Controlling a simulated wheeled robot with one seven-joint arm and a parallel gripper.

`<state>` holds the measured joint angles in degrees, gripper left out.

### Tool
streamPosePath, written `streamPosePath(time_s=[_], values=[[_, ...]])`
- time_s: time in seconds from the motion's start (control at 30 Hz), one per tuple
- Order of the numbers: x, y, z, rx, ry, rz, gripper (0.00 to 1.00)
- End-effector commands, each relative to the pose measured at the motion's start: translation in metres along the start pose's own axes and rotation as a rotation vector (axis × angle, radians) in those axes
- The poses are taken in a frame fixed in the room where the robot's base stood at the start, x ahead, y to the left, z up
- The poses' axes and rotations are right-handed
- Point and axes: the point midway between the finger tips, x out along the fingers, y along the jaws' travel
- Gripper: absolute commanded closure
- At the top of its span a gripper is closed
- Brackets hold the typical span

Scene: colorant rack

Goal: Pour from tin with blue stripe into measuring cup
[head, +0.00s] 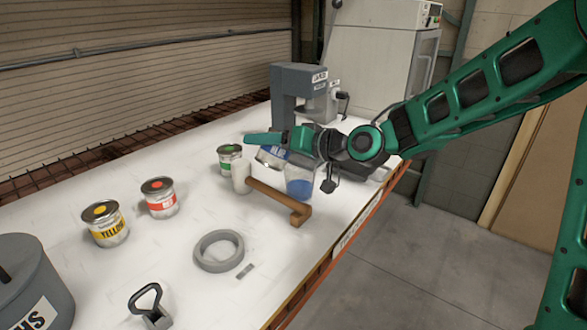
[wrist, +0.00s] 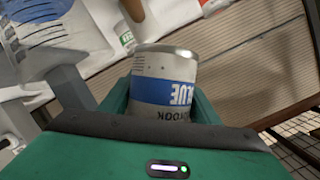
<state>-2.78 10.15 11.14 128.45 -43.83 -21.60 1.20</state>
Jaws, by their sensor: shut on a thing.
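The tin with the blue stripe (head: 270,157) is held tilted beside the measuring cup, its upper part leaning toward it. It fills the middle of the wrist view (wrist: 165,90), where its "BLUE" label reads upside down. My gripper (head: 281,146) is shut on this tin, with green fingers on both sides of it. The clear measuring cup (head: 299,174) stands on the table just right of the tin, with blue content in its lower part. In the wrist view, the cup (wrist: 45,42) is at the upper left, partly cut off. The tin's mouth and any stream are not clearly visible.
A green-striped tin (head: 229,158), a red-striped tin (head: 160,198) and a yellow-striped tin (head: 105,224) stand left on the white table. A brown bar (head: 275,200) with a white cylinder (head: 241,177) lies near the cup. A grey machine (head: 294,88) stands behind; a grey ring (head: 218,265) lies in front.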

Motion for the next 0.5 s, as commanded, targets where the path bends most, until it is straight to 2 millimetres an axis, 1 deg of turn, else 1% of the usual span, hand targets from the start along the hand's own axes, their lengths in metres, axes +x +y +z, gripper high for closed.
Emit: streamPosePath(time_s=[0.5], values=[[-0.0019, 0.0023, -0.003, 0.029, 0.005, -0.011, 0.73]])
